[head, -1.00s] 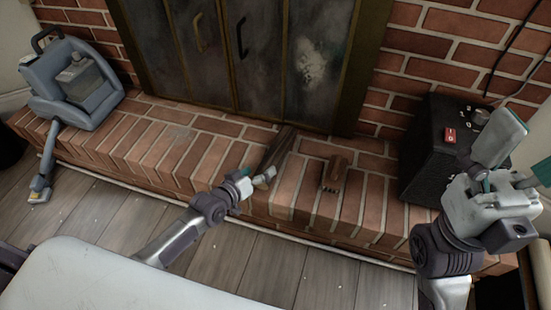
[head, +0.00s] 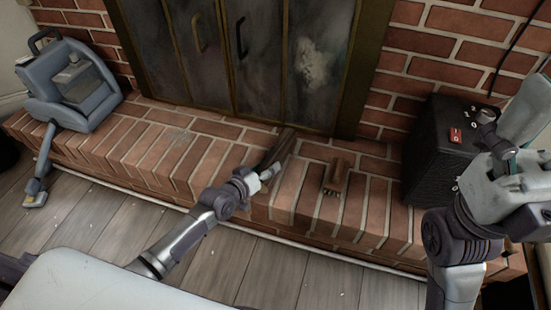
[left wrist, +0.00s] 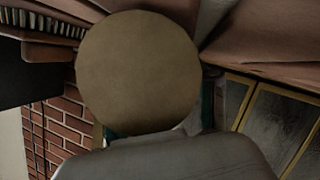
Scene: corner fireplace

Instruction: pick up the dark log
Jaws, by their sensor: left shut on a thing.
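The dark log (head: 280,148) lies slanted over the brick hearth in front of the fireplace doors. My left gripper (head: 266,177) is shut on the near end of the dark log. In the left wrist view, a round tan end face of the log (left wrist: 138,72) fills the middle, close to the camera. The gripper covers part of the log in the head view. I cannot tell whether the log touches the bricks. My right gripper (head: 515,140) is at the right edge, away from the log, and its fingers overlap in the picture.
A brown brush (head: 338,175) lies on the hearth just right of the log. A black box with a red switch (head: 440,150) stands further right. A blue-grey cleaning machine (head: 70,85) stands at the left end. The hearth between machine and log is clear.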

